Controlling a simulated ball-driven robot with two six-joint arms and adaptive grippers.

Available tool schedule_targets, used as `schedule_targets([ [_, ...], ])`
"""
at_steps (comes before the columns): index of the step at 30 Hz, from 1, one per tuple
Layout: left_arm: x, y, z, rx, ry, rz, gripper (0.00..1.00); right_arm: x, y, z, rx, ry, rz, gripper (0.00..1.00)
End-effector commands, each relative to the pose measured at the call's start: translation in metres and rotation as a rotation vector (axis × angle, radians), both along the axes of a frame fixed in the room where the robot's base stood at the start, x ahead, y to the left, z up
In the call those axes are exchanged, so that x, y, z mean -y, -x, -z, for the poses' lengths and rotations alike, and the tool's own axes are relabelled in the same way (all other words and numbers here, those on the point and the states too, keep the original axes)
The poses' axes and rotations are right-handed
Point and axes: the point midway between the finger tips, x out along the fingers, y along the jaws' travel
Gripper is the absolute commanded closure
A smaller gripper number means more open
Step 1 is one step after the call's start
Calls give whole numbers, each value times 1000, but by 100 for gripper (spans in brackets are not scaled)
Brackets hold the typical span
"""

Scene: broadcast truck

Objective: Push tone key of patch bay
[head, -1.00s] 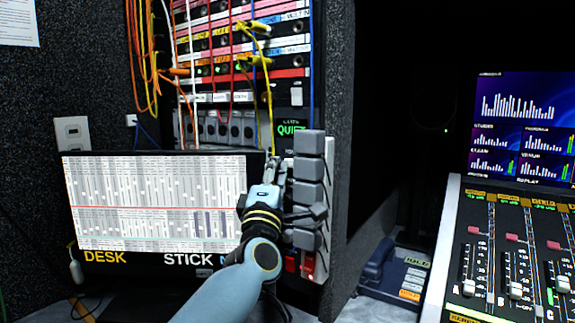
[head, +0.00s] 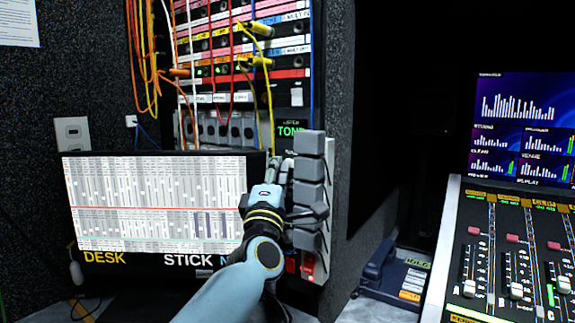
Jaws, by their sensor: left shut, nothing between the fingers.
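The patch bay (head: 246,73) stands upright at the back, with rows of labelled jacks and orange, red, white, yellow and blue cords. A small dark display (head: 291,129) at its lower right reads "TONE" in green. Below the jacks is a row of grey keys (head: 221,131); I cannot tell which is the tone key. My left gripper (head: 279,168) is shut and empty, its fingertips just below the display and beside a column of large grey blocks (head: 310,168). The hand hides what is right behind it, so contact is unclear. My right gripper is not in view.
A lit screen (head: 155,203) with "DESK" and "STICK" labels stands left of my arm. Red switches (head: 308,266) sit below the grey blocks. A phone-like unit (head: 392,270), a mixing desk (head: 510,255) and a monitor (head: 524,128) are at the right.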

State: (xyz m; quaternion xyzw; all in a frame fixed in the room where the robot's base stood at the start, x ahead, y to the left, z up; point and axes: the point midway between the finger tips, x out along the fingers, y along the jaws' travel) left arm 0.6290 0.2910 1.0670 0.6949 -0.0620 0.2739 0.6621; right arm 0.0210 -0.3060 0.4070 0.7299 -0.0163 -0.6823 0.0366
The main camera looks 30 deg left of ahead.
Motion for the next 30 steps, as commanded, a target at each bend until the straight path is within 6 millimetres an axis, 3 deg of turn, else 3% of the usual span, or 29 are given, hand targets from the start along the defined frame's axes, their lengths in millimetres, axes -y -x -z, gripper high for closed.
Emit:
schedule_targets([
  [13,-1,10,0,-1,-1,0,100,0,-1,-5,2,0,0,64],
  [30,-9,63,0,-1,-1,0,100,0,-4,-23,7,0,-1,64],
])
